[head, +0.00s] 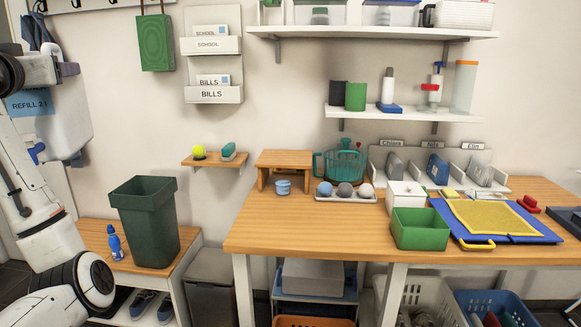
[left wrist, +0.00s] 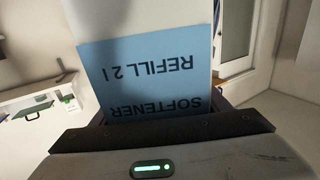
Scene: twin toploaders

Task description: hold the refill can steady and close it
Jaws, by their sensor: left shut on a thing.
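The refill can (head: 72,115) is a pale grey-white container with a blue label reading "REFILL 2 l". It hangs at the left edge of the head view, partly behind my left arm. My left gripper (head: 68,70) is shut on it near its upper part. In the left wrist view the can's blue label (left wrist: 150,75) shows upside down, reading "SOFTENER REFILL 2 l", just beyond the gripper. The can's opening and any cap cannot be made out. A small blue piece (head: 37,152) shows near the can's lower left; I cannot tell what it is. My right gripper is not in view.
A low wooden bench (head: 150,262) holds a dark green bin (head: 150,225) and a blue bottle (head: 115,243). A wooden table (head: 290,235) to the right carries a green box (head: 420,230), a blue tray (head: 540,228) and a teal jug (head: 341,163). Wall shelves hang above.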

